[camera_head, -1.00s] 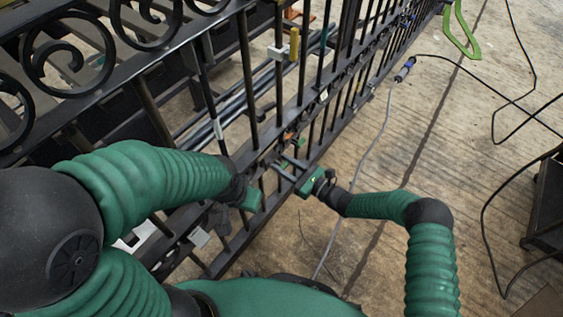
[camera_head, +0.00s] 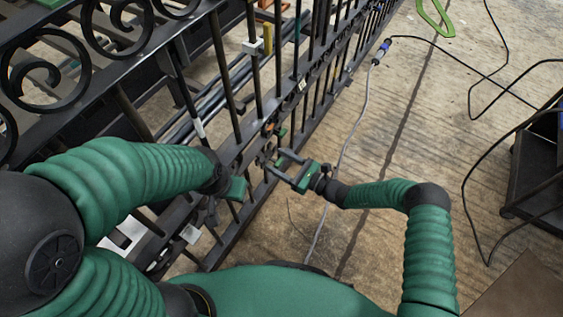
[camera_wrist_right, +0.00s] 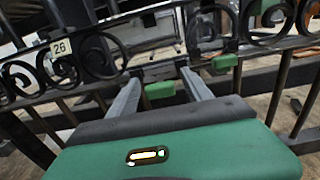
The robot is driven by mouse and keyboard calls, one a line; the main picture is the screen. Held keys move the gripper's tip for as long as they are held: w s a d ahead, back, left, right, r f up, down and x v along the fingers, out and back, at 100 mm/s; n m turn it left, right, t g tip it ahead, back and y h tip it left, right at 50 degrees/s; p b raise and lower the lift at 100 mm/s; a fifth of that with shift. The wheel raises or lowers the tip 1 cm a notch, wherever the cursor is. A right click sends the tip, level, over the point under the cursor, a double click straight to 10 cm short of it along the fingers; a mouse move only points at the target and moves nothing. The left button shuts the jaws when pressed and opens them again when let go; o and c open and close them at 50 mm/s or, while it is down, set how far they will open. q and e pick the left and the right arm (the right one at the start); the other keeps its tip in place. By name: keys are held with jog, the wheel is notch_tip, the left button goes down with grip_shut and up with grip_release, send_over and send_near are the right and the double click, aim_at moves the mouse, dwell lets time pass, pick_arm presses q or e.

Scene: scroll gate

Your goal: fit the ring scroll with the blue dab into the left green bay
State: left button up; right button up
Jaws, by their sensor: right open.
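My right gripper (camera_head: 274,159) is open and empty beside the lower rail of the black gate (camera_head: 238,140). In the right wrist view its two fingers (camera_wrist_right: 159,77) stand apart, with a green block (camera_wrist_right: 160,90) seen between them. A second green block (camera_wrist_right: 224,62) sits to the right on the rail. Dark scrolls (camera_wrist_right: 105,50) lie along the rail at the left, and more scrolls (camera_wrist_right: 210,25) are at the right. I cannot make out a blue dab on any scroll. My left gripper (camera_head: 236,188) is against the gate's lower part, its fingers hidden.
A grey cable with a blue connector (camera_head: 382,50) runs over the floor right of the gate. A dark cart (camera_head: 535,165) stands at the right. The floor between is mostly clear.

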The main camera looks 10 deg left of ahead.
jog(key=p+v, duration=0.4)
jog(key=v, duration=1.3)
jog(key=shift+p, duration=0.4)
jog(key=shift+a, duration=0.1)
